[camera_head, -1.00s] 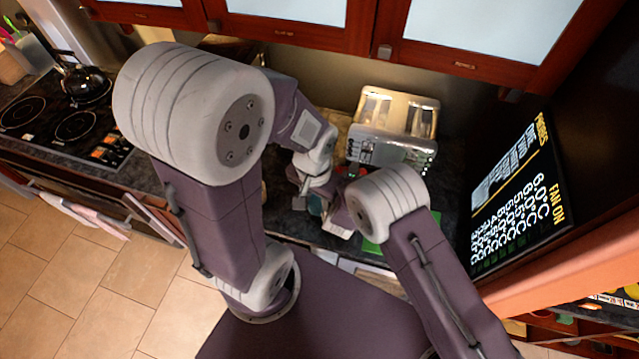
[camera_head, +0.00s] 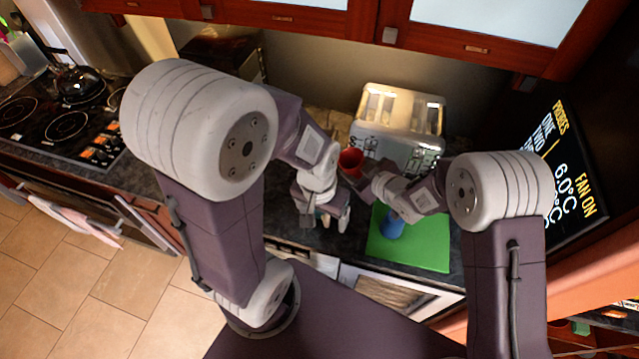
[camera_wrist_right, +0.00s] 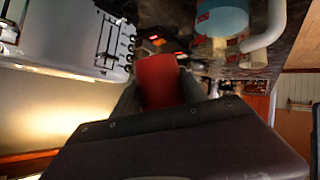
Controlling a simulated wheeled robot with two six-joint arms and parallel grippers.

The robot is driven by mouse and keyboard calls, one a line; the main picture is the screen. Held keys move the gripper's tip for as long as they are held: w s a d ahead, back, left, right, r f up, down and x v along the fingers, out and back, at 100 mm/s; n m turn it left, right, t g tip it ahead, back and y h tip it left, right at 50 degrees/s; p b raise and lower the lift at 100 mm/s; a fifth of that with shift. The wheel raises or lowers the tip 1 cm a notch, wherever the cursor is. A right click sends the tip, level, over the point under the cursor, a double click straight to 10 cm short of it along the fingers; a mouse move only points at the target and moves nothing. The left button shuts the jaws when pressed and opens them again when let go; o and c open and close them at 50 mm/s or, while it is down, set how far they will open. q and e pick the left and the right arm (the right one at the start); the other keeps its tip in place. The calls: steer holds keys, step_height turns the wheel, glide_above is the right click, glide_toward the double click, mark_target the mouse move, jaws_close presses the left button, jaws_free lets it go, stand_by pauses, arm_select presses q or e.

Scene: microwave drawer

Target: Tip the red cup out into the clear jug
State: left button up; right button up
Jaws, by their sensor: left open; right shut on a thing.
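The red cup (camera_head: 350,161) is in my right gripper (camera_head: 356,174), held above the counter in front of the toaster. Its open top shows in the head view and it looks roughly upright. In the right wrist view, the cup (camera_wrist_right: 158,80) sits between the fingers. My left gripper (camera_head: 325,219) is open, low over the counter, to the left of and below the cup in the picture. A small object partly shows between its fingers. I cannot make out the clear jug for sure. A pale blue round thing (camera_wrist_right: 222,18) shows at the top of the wrist view.
A silver toaster (camera_head: 398,125) stands behind the right gripper. A green board (camera_head: 425,248) with a blue object (camera_head: 391,226) lies to the right. A black hob (camera_head: 65,120) is at the far left. Wall cupboards (camera_head: 330,28) hang above.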

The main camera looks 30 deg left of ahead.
mark_target(363, 159)
steer(key=shift+w+d+r+m+g+y+p, duration=0.3)
steer(key=shift+d+m+g+y, duration=0.15)
steer(key=shift+m+y, duration=0.2)
steer(key=shift+f+m+y, duration=0.1)
steer(key=shift+m+y, duration=0.15)
steer(key=shift+y, duration=0.1)
steer(key=shift+a+r, duration=0.15)
steer(key=shift+r, duration=0.05)
step_height(363, 159, up, 4)
steer(key=p, duration=0.2)
steer(key=shift+f+p, duration=0.1)
steer(key=shift+p, duration=0.25)
arm_select(q)
step_height(363, 159, up, 4)
steer(key=shift+r, duration=0.1)
arm_select(e)
steer(key=shift+f, duration=0.1)
arm_select(q)
steer(key=shift+w, duration=0.1)
